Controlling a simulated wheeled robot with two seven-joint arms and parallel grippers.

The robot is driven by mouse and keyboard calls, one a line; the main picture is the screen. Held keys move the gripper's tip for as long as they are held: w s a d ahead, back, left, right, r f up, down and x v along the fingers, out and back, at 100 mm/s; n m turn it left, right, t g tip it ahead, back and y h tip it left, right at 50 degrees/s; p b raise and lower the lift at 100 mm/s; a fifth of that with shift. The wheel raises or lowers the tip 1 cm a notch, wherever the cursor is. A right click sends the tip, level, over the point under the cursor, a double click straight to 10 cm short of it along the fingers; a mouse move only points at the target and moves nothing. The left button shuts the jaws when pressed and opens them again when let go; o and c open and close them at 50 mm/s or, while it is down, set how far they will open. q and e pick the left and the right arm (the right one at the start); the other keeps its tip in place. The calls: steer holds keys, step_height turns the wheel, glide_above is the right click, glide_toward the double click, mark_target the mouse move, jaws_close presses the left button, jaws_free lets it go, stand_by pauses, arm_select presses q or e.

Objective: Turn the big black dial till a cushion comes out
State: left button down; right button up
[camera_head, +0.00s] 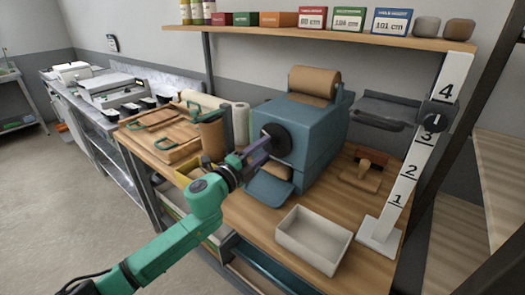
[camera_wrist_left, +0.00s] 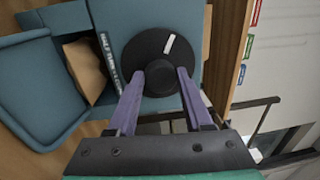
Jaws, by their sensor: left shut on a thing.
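The big black dial (camera_head: 281,141) is on the front of a blue-grey machine (camera_head: 318,128) in the head view. In the left wrist view the dial (camera_wrist_left: 153,42) faces me, with a white mark near its upper right. My left gripper (camera_head: 264,147) is at the dial, its purple fingers shut on the dial's middle grip; it also shows in the left wrist view (camera_wrist_left: 158,76). Brown paper (camera_wrist_left: 86,68) shows in the machine's opening, above the blue outlet tray (camera_head: 268,191). I cannot tell whether it is a formed cushion. My right gripper is out of view.
A brown paper roll (camera_head: 315,82) sits on top of the machine. An open white box (camera_head: 314,240) stands in front on the wooden table, beside a white numbered post (camera_head: 409,170). A wooden stamp (camera_head: 362,170) is behind. Brown and white rolls stand left of the machine.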

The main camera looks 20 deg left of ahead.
arm_select(q)
steer(key=shift+m, duration=0.3)
steer(key=shift+c, duration=1.5)
jaws_free()
steer(key=shift+s, duration=0.1)
steer(key=shift+s+a+f, duration=0.15)
steer(key=shift+s+f, duration=0.05)
steer(key=shift+s, duration=0.1)
steer(key=r+b+v, duration=0.1)
steer(key=b+v, duration=0.3)
steer(key=v, duration=0.9)
steer(key=shift+s+f+b, duration=0.3)
steer(key=shift+a, duration=0.15)
